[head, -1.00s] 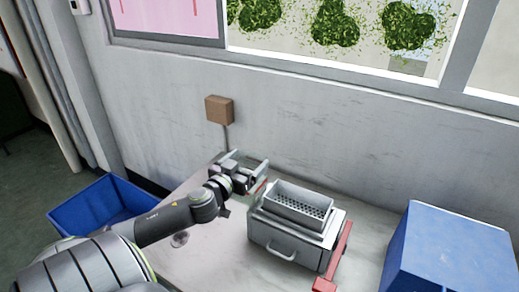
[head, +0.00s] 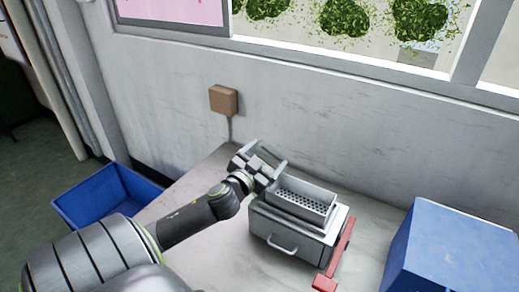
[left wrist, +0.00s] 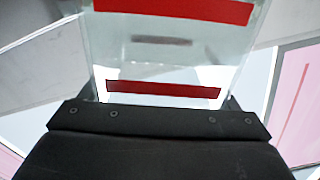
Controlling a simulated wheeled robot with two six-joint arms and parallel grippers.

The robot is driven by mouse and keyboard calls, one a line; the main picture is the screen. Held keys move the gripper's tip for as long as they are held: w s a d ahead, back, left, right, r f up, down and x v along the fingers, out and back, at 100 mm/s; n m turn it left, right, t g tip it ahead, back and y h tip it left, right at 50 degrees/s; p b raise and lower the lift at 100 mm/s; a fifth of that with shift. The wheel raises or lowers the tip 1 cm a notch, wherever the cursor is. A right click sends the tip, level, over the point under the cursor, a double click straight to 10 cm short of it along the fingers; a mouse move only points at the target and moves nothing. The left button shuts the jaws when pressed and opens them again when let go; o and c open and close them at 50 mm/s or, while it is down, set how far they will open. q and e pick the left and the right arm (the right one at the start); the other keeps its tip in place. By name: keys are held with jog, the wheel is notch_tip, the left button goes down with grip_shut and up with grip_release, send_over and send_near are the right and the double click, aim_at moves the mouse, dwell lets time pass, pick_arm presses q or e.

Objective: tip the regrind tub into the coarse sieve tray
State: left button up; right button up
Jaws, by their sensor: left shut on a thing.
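My left gripper (head: 266,160) is shut on a clear tub with red stripes (left wrist: 170,55), which fills the upper middle of the left wrist view. The tub cannot be made out clearly in the head view, so its tilt and contents cannot be told. The gripper is at the left rear of the grey sieve tray (head: 312,187), close to its rim and above it. The sieve tray has a perforated floor that looks empty, and it sits on a grey box with a front handle (head: 282,246). My right gripper is not in view.
A red bar (head: 340,254) lies along the right side of the grey box. A large blue box (head: 455,250) stands at the right. A blue open bin (head: 105,196) is at the left. A brown wall box (head: 223,99) is behind. The table left of the grey box is clear.

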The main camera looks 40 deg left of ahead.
pick_arm(q)
jog(key=d+m, duration=0.1)
jog(key=m, duration=0.1)
jog(key=d+m, duration=0.1)
jog(key=shift+w+d+m, duration=0.2)
jog(key=shift+w+m, duration=0.1)
jog(key=shift+m, duration=0.1)
jog(key=shift+w+d+r+m+p, duration=0.15)
jog(key=shift+d+r+m+p, duration=0.1)
jog(key=shift+d+m+p, duration=0.45)
jog(key=w+d+m+p, duration=0.1)
jog(key=d+m+p, duration=0.5)
jog(key=m+p, duration=0.3)
jog(key=shift+w+d+r+m, duration=0.3)
jog(key=shift+d+r+m, duration=0.15)
jog(key=shift+m, duration=0.75)
